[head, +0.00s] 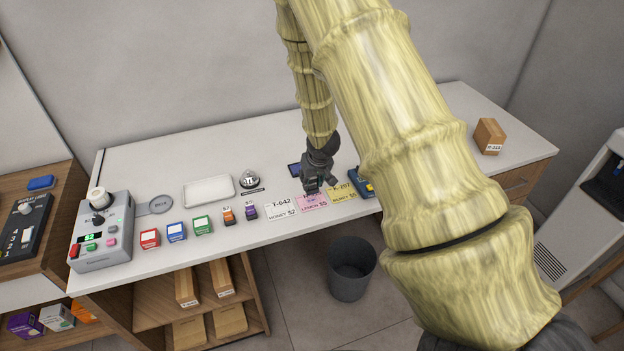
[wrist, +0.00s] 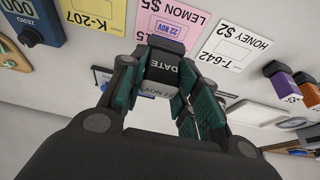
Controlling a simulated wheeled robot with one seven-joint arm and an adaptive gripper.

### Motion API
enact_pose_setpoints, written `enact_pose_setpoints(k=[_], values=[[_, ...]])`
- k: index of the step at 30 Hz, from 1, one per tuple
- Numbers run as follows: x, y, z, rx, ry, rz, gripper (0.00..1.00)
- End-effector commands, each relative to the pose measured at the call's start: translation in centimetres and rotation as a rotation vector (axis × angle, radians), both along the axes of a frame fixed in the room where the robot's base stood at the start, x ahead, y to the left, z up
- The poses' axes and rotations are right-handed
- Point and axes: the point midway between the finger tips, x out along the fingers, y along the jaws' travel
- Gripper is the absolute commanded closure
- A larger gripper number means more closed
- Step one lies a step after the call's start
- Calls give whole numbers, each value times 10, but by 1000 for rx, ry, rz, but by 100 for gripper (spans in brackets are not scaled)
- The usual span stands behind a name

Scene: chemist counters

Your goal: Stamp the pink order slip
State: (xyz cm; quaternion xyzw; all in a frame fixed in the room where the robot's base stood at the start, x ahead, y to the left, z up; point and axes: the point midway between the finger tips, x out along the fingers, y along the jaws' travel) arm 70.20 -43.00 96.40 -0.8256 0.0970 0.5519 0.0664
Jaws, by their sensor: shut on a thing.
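My gripper (head: 313,184) is shut on a dark date stamp. In the wrist view the stamp (wrist: 158,72) reads DATE and 22 NOV and sits between the green-padded fingers (wrist: 160,92). The pink order slip (head: 314,202) lies flat on the counter just in front of my gripper, its far part hidden. In the wrist view the pink slip (wrist: 188,16) reads LEMON $5 and bears a blue boxed 22 NOV mark (wrist: 167,27). The stamp covers part of the slip's edge in that view; I cannot tell whether they touch.
A white slip (head: 281,212) lies left of the pink one, a yellow slip (head: 343,195) right. A dark blue pad (head: 294,170) is behind left of my gripper. A bell (head: 250,180), small boxes and a blue scale (head: 362,184) stand nearby. The counter's back left is clear.

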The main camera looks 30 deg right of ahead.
Motion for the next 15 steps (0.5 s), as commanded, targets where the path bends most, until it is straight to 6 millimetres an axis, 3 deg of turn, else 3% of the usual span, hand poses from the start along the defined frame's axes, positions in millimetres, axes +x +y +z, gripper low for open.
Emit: enact_pose_setpoints(k=[15], values=[[0,0,28,0,0,-1,84]])
